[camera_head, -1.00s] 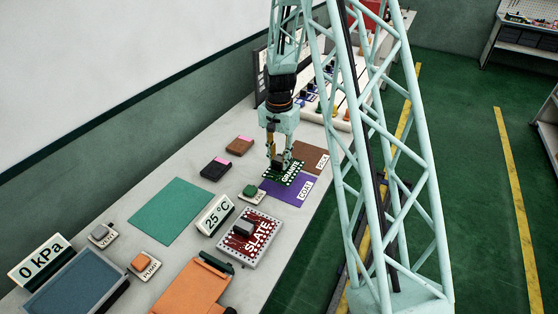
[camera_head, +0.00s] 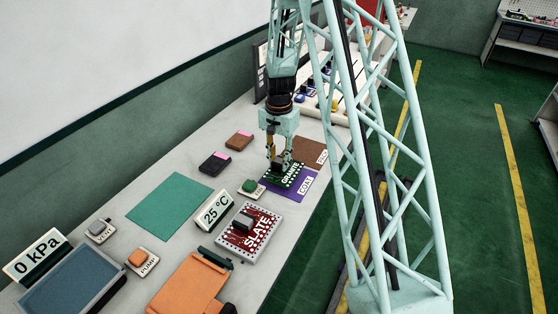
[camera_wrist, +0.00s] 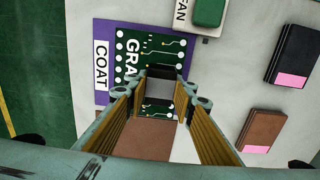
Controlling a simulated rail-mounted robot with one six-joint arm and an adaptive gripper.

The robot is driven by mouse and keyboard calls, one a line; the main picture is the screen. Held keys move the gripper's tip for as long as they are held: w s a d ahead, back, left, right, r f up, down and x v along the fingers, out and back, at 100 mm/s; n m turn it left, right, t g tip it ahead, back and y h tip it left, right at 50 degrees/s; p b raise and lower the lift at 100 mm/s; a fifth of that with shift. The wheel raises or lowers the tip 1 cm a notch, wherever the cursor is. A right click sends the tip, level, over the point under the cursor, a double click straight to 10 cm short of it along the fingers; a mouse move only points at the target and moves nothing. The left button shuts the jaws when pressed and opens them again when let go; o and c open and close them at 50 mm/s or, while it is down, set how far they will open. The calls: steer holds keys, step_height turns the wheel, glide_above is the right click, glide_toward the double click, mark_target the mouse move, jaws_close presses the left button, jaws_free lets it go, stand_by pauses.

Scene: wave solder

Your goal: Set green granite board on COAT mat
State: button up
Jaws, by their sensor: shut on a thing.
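The green granite board (camera_head: 291,177) is over the purple COAT mat (camera_head: 302,191) in the head view. In the wrist view the board (camera_wrist: 128,62) lies within the purple of the COAT mat (camera_wrist: 103,27), and the COAT label is uncovered beside it. My gripper (camera_head: 280,168) points down and is shut on the board's dark raised block, which shows between the fingers (camera_wrist: 160,85) in the wrist view. I cannot tell whether the board touches the mat or is slightly above it.
A brown mat (camera_head: 313,151) lies just beyond the COAT mat. A green FAN button (camera_head: 250,186) is close on the left. The red SLATE board (camera_head: 249,231), a 25 °C display (camera_head: 213,212) and two dark and brown blocks (camera_head: 215,163) stand nearby. A teal mat (camera_head: 173,205) is bare.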

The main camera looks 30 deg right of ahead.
mark_target(279, 167)
steer(key=shift+f+b, duration=0.55)
steer(key=shift+f, duration=0.6)
steer(key=shift+f+b, duration=0.3)
steer(key=shift+f, duration=0.2)
stand_by(0.4)
steer(key=o, duration=1.1)
steer(key=shift+o, duration=0.2)
steer(key=shift+r, duration=6)
